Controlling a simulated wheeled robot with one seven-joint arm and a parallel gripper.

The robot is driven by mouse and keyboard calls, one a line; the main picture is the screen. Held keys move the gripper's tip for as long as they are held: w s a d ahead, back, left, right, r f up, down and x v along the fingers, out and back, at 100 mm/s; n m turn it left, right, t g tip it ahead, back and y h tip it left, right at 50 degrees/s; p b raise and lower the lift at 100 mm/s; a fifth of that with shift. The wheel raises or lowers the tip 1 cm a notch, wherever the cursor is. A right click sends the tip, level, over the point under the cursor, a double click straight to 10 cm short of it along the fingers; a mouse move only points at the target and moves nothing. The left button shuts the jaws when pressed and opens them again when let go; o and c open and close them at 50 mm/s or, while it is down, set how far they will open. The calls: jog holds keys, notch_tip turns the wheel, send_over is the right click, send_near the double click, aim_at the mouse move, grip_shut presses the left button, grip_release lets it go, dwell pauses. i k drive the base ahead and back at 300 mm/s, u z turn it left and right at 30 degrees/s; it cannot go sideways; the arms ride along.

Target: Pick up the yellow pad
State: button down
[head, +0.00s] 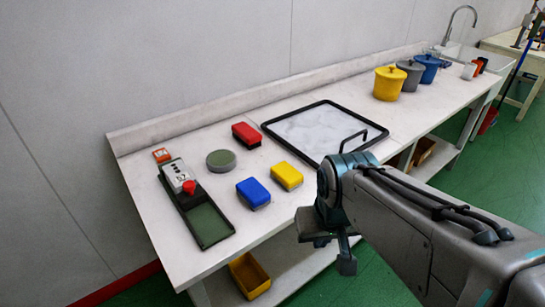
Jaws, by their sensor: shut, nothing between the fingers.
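The yellow pad (287,174) lies flat on the white counter, just right of and slightly behind a blue pad (253,192). Its lower edge shows a grey layer. My gripper (338,254) hangs in front of the counter's front edge, to the right of and nearer than the yellow pad, and apart from it. It is shut and holds nothing. The wrist and arm partly hide the gripper's upper part.
A red pad (246,134), a round green pad (221,160) and a device with a red knob (189,187) stand left. A black-rimmed tray (285,147) lies behind. Lidded pots (389,84) stand farther right. A yellow bin (249,276) sits below.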

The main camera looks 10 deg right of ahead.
aim_at(288, 177)
jog(key=u, duration=0.05)
jog(key=k, duration=0.55)
jog(key=z, duration=0.6)
jog(key=i, duration=1.1)
jog(key=u, duration=0.35)
